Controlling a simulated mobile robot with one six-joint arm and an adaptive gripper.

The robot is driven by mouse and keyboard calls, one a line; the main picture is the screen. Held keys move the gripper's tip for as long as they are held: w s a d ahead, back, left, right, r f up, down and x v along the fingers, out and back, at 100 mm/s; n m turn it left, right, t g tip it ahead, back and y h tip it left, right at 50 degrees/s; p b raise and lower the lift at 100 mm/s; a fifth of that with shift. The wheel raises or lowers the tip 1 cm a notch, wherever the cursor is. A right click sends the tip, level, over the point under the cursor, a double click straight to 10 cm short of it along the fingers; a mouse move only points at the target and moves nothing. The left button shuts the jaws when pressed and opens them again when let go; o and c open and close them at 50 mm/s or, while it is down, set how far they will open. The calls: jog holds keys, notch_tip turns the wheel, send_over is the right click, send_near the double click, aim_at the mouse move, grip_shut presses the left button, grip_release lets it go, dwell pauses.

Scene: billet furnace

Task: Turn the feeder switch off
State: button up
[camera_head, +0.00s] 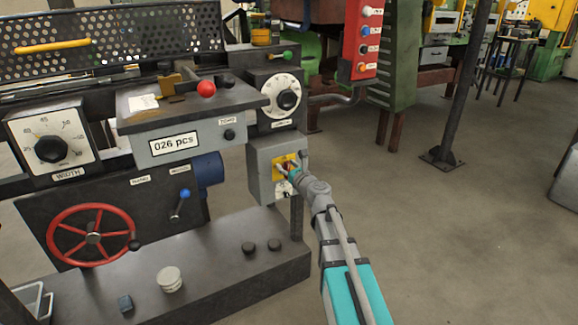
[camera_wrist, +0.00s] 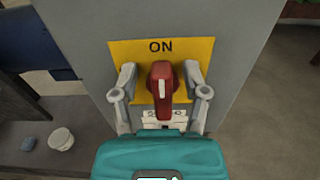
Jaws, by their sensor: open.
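The feeder switch is a red rotary handle (camera_wrist: 162,88) with a white mark on a yellow plate (camera_wrist: 202,50) in the wrist view. The plate reads ON above the handle, and the white mark points up toward it. The lower part of the plate is hidden. My gripper (camera_wrist: 163,80) is open, with one finger on each side of the red handle and a visible gap on both sides. In the head view my gripper (camera_head: 284,169) reaches the yellow plate (camera_head: 278,161) on a grey box (camera_head: 257,177), and the handle is mostly covered.
Above the box is a dial (camera_head: 288,97). To the left are a counter box (camera_head: 172,143) reading 026 pcs, a red knob (camera_head: 206,88), a blue-tipped lever (camera_head: 184,194) and a red handwheel (camera_head: 68,236). The floor (camera_head: 430,235) to the right is free.

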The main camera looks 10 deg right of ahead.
jog(key=shift+d, duration=0.1)
grip_shut()
jog(key=shift+d, duration=0.1)
jog(key=shift+n, duration=0.3)
jog(key=n, duration=0.2)
jog(key=a+n, duration=0.1)
jog(key=n, duration=0.1)
jog(key=shift+s+f, duration=0.1)
jog(key=shift+s, duration=0.1)
jog(key=shift+s+a+f+n+b, duration=0.1)
jog(key=shift+a+f+n+b, duration=0.2)
jog(key=shift+n, duration=1.95)
jog(key=shift+a+f+n+b, duration=0.1)
jog(key=shift+f+n+b, duration=0.2)
jog(key=shift+n, duration=1.9)
jog(key=shift+s+a+f+n+b, duration=0.15)
jog(key=shift+f+n+b, duration=0.2)
jog(key=shift+n, duration=1.9)
jog(key=shift+w+r, duration=0.1)
grip_release()
